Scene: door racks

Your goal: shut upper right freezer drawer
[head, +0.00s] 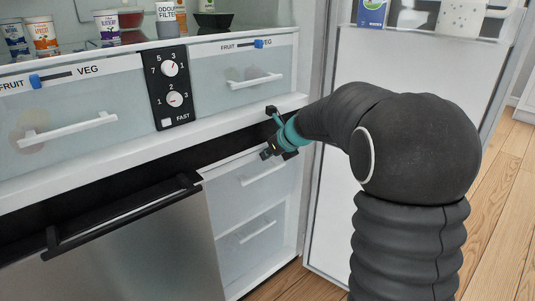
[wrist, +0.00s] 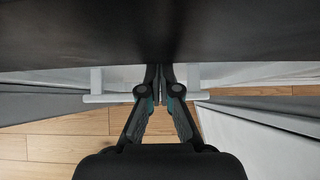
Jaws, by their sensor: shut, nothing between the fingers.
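The upper right freezer drawer (head: 228,182) has a pale front with a white bar handle (head: 263,174). It is below the fridge's white ledge, and I cannot tell how far it stands out. My gripper (head: 266,153) is shut and empty, just above that handle in the head view, and hides part of the drawer's upper front. In the wrist view my gripper (wrist: 160,75) has its fingers together, pointing at the drawer front. A white bar handle (wrist: 108,98) shows on both sides of the fingers. I cannot tell whether they touch it.
A lower right freezer drawer (head: 250,240) sits below. A steel front with a black handle (head: 120,215) is at left. Two crisper drawers (head: 75,110) and a control panel (head: 170,85) are above. The open fridge door (head: 420,70) stands at right, with wood floor (head: 500,200) beyond.

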